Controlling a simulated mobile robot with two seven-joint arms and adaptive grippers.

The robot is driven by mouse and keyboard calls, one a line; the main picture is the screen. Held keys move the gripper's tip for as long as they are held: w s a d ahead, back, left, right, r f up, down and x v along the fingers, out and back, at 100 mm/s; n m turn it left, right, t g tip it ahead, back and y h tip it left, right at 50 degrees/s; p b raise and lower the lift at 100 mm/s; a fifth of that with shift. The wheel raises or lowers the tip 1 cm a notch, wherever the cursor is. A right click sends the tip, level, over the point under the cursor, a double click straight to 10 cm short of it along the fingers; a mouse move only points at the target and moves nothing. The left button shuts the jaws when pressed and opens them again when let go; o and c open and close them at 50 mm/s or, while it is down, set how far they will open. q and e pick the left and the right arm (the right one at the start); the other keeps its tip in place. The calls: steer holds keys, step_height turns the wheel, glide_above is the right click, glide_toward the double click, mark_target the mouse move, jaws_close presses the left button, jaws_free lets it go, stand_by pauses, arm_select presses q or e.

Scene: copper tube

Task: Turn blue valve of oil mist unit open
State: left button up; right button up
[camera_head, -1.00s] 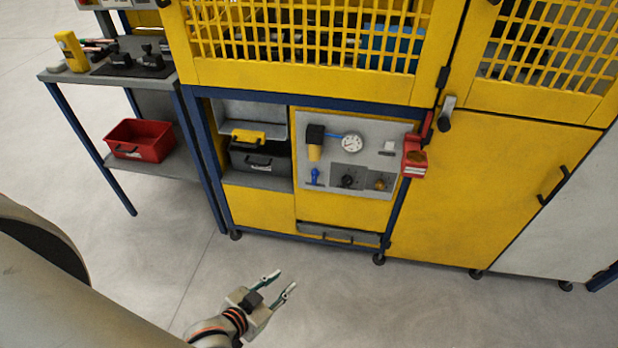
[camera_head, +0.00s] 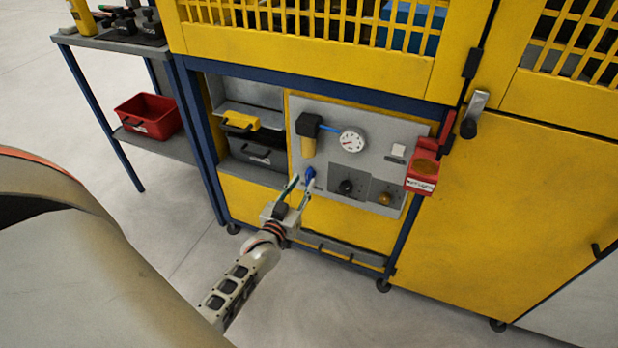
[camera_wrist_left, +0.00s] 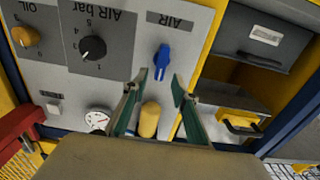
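The blue valve (camera_head: 310,173) is a small handle at the lower left of the grey panel (camera_head: 366,119) on the yellow machine. In the left wrist view the panel appears upside down, and the blue valve (camera_wrist_left: 162,61) sits under an "AIR" label. My left gripper (camera_head: 301,184) is at the panel in front of the valve. In the wrist view its two fingertips (camera_wrist_left: 160,76) are apart, with the valve just beyond the gap between them; I see no clear contact. My right gripper is not in view.
Near the valve are a yellow cylinder with a black head (camera_head: 309,136), a gauge (camera_head: 352,141), a black knob (camera_head: 346,187) and an orange knob (camera_head: 385,198). A red holder (camera_head: 422,173) juts out at the right. A shelf with a black box (camera_head: 257,153) lies left.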

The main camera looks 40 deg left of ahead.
mark_target(307, 177)
arm_select(q)
steer(key=x, duration=0.3)
steer(key=shift+w+f, duration=0.2)
steer(key=shift+f, duration=0.05)
steer(key=shift+w+a+b, duration=0.1)
steer(key=shift+w+b, duration=0.15)
steer(key=shift+b, duration=0.05)
steer(key=shift+w+r, duration=0.1)
steer(key=shift+r, duration=0.05)
steer(key=c, duration=0.7)
jaws_close()
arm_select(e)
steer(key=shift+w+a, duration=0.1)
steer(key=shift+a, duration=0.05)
